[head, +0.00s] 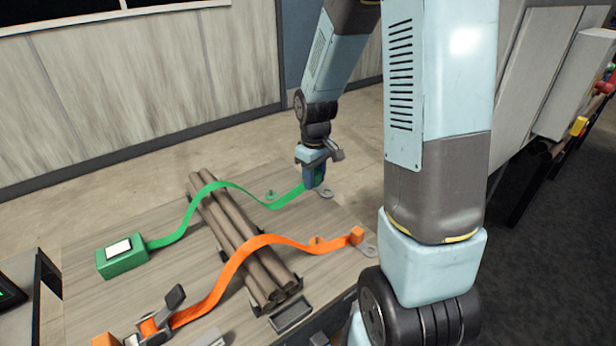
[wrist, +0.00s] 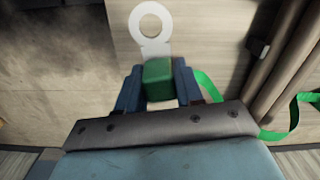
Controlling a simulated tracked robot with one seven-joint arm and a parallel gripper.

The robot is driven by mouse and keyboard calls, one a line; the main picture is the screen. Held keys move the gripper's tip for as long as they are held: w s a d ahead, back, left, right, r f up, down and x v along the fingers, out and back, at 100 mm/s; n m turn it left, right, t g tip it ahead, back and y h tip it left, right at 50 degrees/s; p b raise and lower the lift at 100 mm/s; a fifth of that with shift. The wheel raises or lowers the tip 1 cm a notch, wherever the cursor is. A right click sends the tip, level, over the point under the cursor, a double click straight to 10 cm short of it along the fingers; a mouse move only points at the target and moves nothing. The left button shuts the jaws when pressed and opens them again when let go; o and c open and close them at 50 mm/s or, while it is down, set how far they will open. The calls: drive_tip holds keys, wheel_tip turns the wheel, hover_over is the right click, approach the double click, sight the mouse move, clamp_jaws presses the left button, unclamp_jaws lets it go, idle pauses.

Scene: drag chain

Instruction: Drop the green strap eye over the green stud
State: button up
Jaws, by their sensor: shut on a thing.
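My gripper (head: 314,184) is shut on the green block at the end of the green strap (head: 231,187). In the wrist view the green block (wrist: 158,82) sits between the fingers. The grey metal strap eye (wrist: 152,20) extends beyond the block, with its round hole clear. In the head view the eye (head: 327,193) shows just right of the fingers. The green stud (head: 270,194) stands on the table to the left of my gripper, apart from the eye. I cannot make out the stud in the wrist view.
The green strap runs from a green box (head: 122,260) over a stack of brown pipes (head: 240,238). An orange strap (head: 240,254) also crosses the pipes, with its orange end block (head: 357,236) near the table's right edge and an orange stud (head: 316,240) beside it.

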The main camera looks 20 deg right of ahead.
drive_tip(key=s+r, duration=0.2)
drive_tip(key=s, duration=0.3)
drive_tip(key=w+a+f+n, duration=0.3)
drive_tip(key=w+a+n, duration=0.9)
drive_tip(key=n, duration=1.2)
drive_tip(key=shift+w+a+f, duration=0.35)
drive_tip(key=shift+w+a, duration=0.05)
drive_tip(key=shift+w, duration=0.1)
drive_tip(key=shift+f, duration=0.1)
drive_tip(key=shift+f, duration=4.05)
